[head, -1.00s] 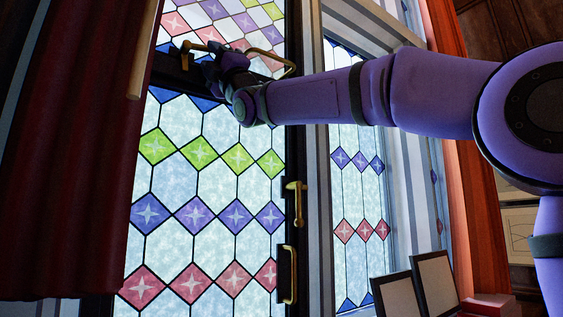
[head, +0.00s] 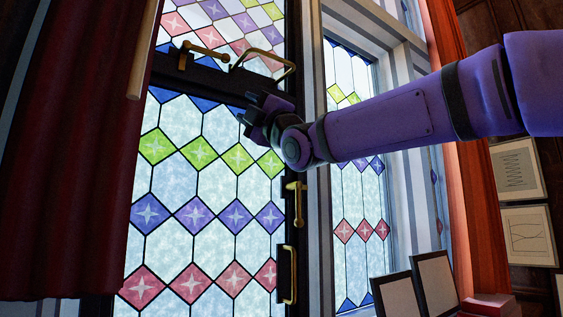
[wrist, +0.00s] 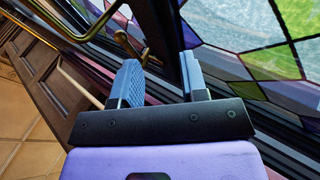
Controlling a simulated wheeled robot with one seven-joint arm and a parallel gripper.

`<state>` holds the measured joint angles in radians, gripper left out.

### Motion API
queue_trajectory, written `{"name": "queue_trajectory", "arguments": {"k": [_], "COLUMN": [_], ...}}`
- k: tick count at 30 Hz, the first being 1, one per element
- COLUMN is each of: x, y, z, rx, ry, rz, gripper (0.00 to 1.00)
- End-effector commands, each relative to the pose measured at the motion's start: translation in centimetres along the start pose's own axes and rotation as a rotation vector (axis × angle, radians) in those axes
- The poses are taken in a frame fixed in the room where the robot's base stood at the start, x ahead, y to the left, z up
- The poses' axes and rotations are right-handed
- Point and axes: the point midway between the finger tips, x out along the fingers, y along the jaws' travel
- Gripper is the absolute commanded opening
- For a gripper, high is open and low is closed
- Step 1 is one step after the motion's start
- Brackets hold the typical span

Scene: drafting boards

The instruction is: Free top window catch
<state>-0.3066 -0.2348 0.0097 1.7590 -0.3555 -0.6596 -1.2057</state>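The top window (head: 245,22) is a leaded pane of coloured diamonds. Its brass catch (head: 205,54) sits on the dark bottom rail, with the lever pointing right and slightly down. A brass loop handle (head: 267,62) is to the right of the catch. My gripper (head: 246,106) is below the handle, in front of the upper part of the lower window, apart from both fittings. In the wrist view my gripper (wrist: 160,65) has its two fingers spread with nothing between them. Brass bars (wrist: 122,40) show beyond the left finger; I cannot tell which fitting each belongs to.
The lower window (head: 205,170) has its own brass catch (head: 297,190) and handle (head: 290,275) on its right stile. A red curtain (head: 70,170) and a wooden rod (head: 141,55) are at left. Framed pictures (head: 435,280) stand at lower right.

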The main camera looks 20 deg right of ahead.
Motion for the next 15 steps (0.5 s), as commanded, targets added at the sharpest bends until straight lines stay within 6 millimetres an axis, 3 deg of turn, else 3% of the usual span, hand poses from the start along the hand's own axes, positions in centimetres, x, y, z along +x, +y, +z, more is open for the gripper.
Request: {"name": "queue_trajectory", "arguments": {"k": [15], "x": [-6.5], "y": [-4.6], "z": [3.7], "rx": [0.254], "ry": [-0.220], "rz": [-0.279], "gripper": [0.40]}}
